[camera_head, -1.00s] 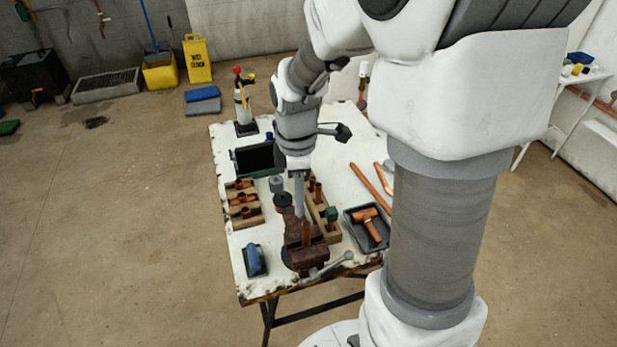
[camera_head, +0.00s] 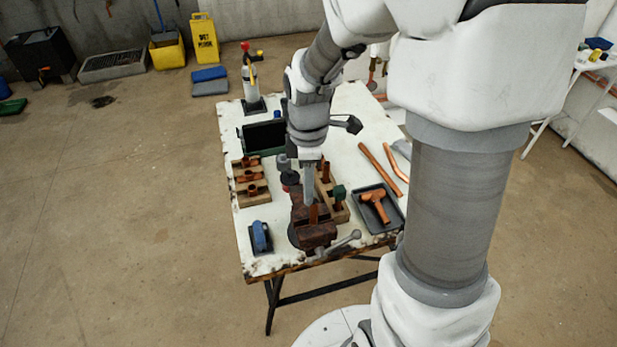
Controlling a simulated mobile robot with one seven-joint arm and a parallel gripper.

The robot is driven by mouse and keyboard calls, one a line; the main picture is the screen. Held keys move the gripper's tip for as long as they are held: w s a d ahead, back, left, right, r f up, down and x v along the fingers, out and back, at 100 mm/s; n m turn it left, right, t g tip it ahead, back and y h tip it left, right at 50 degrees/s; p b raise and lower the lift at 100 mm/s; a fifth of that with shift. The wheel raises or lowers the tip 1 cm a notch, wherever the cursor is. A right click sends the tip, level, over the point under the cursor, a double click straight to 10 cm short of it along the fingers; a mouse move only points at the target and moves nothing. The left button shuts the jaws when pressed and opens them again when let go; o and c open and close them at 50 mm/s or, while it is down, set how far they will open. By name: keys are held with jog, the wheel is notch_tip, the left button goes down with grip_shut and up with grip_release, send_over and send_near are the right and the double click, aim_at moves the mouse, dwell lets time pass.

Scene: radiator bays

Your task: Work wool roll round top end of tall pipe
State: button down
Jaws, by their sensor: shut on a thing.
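A copper pipe (camera_head: 313,214) stands upright in the jaws of a rusty brown vise (camera_head: 318,236) at the near end of the table. My gripper (camera_head: 308,200) points down just behind the pipe's top end, very close to it. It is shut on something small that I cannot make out. I cannot tell whether it touches the pipe. I cannot pick out the wool roll; the gripper and arm may hide it.
A wooden rack (camera_head: 250,176) with copper fittings stands left of the vise, and another block (camera_head: 338,212) stands right. A dark tray (camera_head: 391,222) holds a copper tee. A blue object (camera_head: 260,236) sits front left. Loose copper pipes (camera_head: 377,168) lie at the right.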

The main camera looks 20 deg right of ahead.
jog(key=shift+f, duration=0.25)
jog(key=shift+f, duration=0.1)
jog(key=shift+f, duration=0.25)
jog(key=shift+f+b, duration=0.5)
jog(key=shift+f, duration=0.05)
jog(key=shift+f, duration=0.15)
jog(key=shift+f+b, duration=1.1)
jog(key=shift+f, duration=0.2)
jog(key=shift+f, duration=0.1)
